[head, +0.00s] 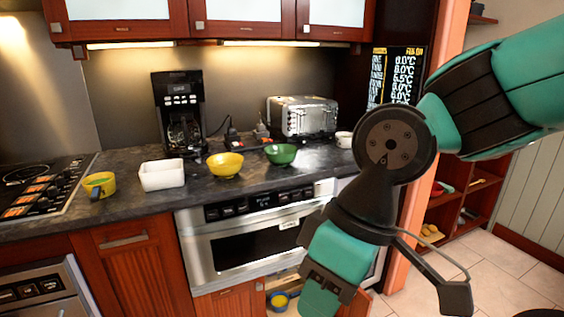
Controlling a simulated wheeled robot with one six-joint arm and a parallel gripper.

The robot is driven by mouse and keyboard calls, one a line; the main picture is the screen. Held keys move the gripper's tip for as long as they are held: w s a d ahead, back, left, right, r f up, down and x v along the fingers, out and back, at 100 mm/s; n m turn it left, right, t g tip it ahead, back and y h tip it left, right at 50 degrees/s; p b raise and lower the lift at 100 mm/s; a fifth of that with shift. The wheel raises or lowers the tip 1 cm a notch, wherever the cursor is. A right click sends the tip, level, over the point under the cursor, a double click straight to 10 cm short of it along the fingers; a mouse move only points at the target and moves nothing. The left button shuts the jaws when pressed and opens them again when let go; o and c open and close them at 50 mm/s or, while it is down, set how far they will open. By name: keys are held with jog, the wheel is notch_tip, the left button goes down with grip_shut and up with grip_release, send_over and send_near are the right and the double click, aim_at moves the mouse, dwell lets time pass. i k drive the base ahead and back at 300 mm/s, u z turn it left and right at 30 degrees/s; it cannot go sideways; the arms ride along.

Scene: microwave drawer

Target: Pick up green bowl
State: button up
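The green bowl (280,154) stands upright on the dark counter, in front of the toaster and just right of the yellow bowl. It looks empty, and nothing touches it. My arm fills the right side of the head view. Its lower end, with my gripper (338,270), hangs in front of the microwave drawer, below and right of the green bowl and clearly apart from it. The fingertips cannot be made out, so I cannot tell whether the gripper is open or shut. No held object shows.
Behind are the coffee maker (179,112) and toaster (302,118). A white cup (344,139) is to the right. The microwave drawer (262,241) is under the counter.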

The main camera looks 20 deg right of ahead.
aim_at(281, 156)
jog(key=z, duration=0.45)
jog(key=i, duration=1.4)
jog(key=u, duration=0.15)
